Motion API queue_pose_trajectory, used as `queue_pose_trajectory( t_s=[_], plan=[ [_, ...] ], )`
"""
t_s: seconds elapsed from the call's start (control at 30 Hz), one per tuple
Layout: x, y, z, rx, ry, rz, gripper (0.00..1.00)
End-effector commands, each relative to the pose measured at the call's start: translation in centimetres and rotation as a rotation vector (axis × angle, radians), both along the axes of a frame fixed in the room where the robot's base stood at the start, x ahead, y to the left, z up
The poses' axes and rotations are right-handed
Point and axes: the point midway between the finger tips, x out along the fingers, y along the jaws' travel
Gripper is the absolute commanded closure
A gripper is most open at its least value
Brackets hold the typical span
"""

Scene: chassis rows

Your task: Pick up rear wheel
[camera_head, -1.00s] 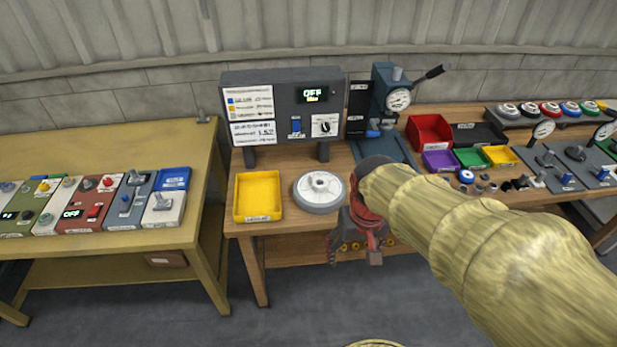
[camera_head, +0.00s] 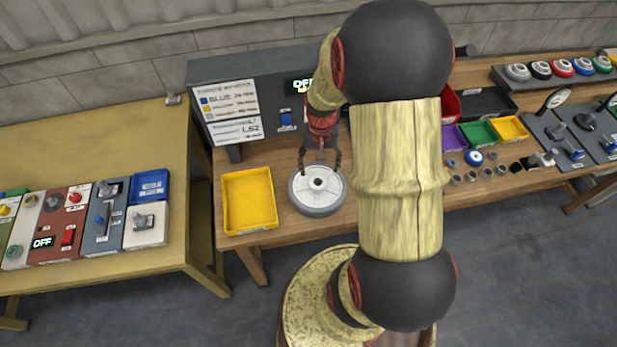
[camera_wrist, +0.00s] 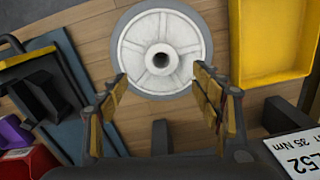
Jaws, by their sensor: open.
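The wheel (camera_head: 318,198) is a grey-white disc with a raised hub and a darker rim. It lies flat on the wooden bench, right of the yellow tray. My gripper (camera_head: 320,168) is open and points down at the wheel's far side. In the wrist view the wheel (camera_wrist: 140,55) fills the top middle, with its hub hole facing the camera. The fingertips of my gripper (camera_wrist: 160,76) appear on either side of the wheel's lower part, with nothing between them held. I cannot tell the exact height of the tips above the wheel.
The yellow tray (camera_head: 227,205) is close to the wheel's left. A grey control box (camera_head: 232,108) stands behind. Purple, green and yellow bins (camera_head: 511,128) and small parts lie to the right. A second bench (camera_head: 100,150) with switch panels is at left.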

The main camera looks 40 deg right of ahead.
Motion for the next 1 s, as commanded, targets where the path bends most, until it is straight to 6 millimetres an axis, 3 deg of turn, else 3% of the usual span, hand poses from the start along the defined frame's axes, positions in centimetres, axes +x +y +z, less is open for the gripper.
queue_pose_trajectory(
  t_s=[0.43, 0.7, 1.0],
  plan=[
    [0.1, 0.2, -3.7, -0.002, -0.004, -0.012, 0.35],
    [0.1, 0.5, -7.5, -0.002, -0.002, -0.012, 0.35],
    [0.2, 0.4, -7.8, -0.003, -0.004, -0.012, 0.37]
  ],
)
